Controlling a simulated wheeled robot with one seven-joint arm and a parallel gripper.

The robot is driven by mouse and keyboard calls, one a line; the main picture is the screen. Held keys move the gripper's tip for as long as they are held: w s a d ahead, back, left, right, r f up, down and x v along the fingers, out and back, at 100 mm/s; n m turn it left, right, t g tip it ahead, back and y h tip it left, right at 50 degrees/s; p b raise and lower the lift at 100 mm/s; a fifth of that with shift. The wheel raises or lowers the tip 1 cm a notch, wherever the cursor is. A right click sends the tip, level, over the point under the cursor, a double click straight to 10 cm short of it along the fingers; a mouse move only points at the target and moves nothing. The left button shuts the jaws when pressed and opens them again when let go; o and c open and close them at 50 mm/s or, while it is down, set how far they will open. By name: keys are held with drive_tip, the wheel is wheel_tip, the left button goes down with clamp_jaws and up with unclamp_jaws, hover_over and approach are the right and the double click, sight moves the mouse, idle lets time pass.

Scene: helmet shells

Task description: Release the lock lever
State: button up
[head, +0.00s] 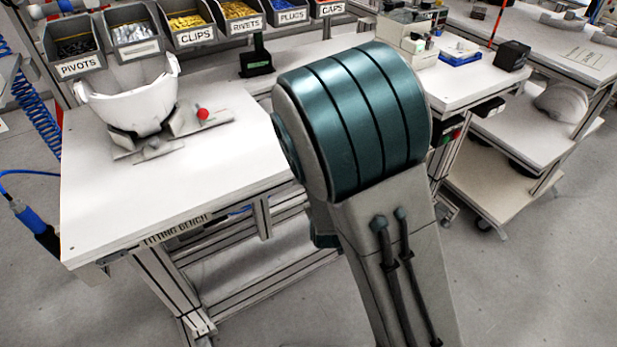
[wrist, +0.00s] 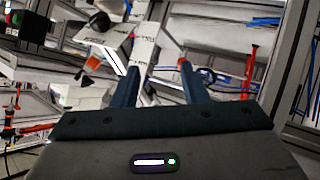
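A white helmet shell (head: 130,97) sits open side up in a dark cradle on the fitting bench (head: 215,165), in the left of the head view. A grey fixture with a red knob (head: 203,113) stands just right of it; the knob looks like the end of the lock lever. My gripper (wrist: 160,70) shows in the wrist view as two blue fingers, apart, with nothing held between them. In the head view the gripper is hidden by my arm. I cannot make out the lever in the wrist view.
Labelled bins of small parts, such as the clips bin (head: 195,36), line the back of the bench. A dark green stand (head: 256,62) is behind the fixture. The front of the bench top is clear. A trolley (head: 500,150) stands at the right.

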drive_tip(key=a+f+n+t+y+b, duration=0.1)
drive_tip(key=a+f+n+t+b, duration=0.3)
drive_tip(key=a+n+t+b, duration=0.15)
drive_tip(key=shift+n+t+y, duration=0.25)
drive_tip(key=shift+n+y, duration=0.1)
drive_tip(key=shift+y, duration=0.05)
drive_tip(key=w, duration=0.4)
drive_tip(key=w+p, duration=0.1)
drive_tip(key=w, duration=0.8)
drive_tip(key=shift+w+a+r+p, duration=0.1)
drive_tip(key=shift+a+p, duration=0.15)
drive_tip(key=shift+p, duration=0.1)
drive_tip(key=shift+c, duration=0.3)
clamp_jaws()
